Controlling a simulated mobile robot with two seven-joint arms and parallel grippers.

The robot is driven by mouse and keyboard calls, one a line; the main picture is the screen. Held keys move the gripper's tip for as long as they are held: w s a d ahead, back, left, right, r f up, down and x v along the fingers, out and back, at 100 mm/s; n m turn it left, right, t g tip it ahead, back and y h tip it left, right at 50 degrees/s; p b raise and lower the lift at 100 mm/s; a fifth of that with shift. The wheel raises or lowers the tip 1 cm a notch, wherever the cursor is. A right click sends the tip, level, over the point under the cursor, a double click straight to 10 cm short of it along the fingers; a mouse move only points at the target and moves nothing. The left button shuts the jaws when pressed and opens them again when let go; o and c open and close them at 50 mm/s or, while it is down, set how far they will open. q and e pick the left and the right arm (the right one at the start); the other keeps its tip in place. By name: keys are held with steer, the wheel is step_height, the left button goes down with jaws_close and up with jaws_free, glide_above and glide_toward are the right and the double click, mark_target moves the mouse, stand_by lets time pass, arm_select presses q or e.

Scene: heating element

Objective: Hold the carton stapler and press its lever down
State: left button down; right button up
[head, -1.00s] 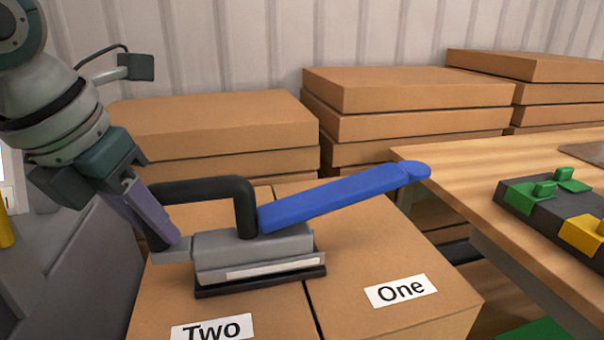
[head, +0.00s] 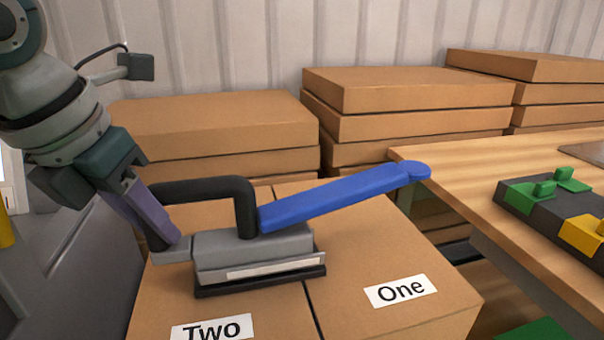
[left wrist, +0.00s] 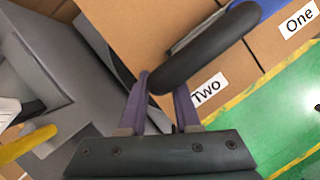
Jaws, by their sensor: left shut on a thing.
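The carton stapler (head: 253,257) sits on the boxes labelled Two and One, across the seam between them. It has a grey body, a black bent handle and a blue lever (head: 335,198) that slants up to the right, its round tip raised. My left gripper (head: 170,245) is at the stapler's left end, with its purple fingers at the black handle. In the left wrist view the black handle (left wrist: 205,48) runs between the two fingertips, and the gripper is shut on it. The blue lever is mostly hidden there behind the handle. My right gripper is not in view.
Stacked brown boxes (head: 408,90) stand behind, against a ribbed wall. A wooden table (head: 470,190) at the right carries a dark block with green and yellow parts (head: 545,205). The top of box One (head: 390,260) is clear in front of the lever.

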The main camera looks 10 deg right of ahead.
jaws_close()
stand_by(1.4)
